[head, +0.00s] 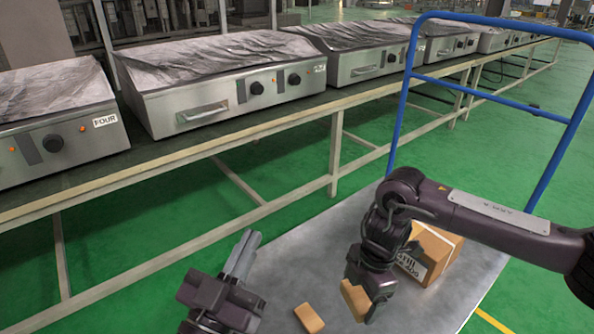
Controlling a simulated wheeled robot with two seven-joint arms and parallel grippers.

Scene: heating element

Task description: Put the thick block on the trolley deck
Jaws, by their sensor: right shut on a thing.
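My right gripper (368,296) is shut on a tan block (354,298), over the grey trolley deck (300,262). This looks like the thick block; I cannot tell whether its lower edge touches the deck. A second tan block (308,318), which looks flatter, lies on the deck to the left of it, near the bottom edge of the view. My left gripper (244,248) is over the left part of the deck, apart from both blocks. Its fingers lie close together with nothing seen between them, and I cannot tell whether they are fully shut.
A cardboard box (438,250) stands on the deck behind my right gripper, partly hidden by my arm. The trolley's blue handle (398,110) rises at the far end. A long bench (215,140) with several steel griddles runs behind. The deck's middle is bare.

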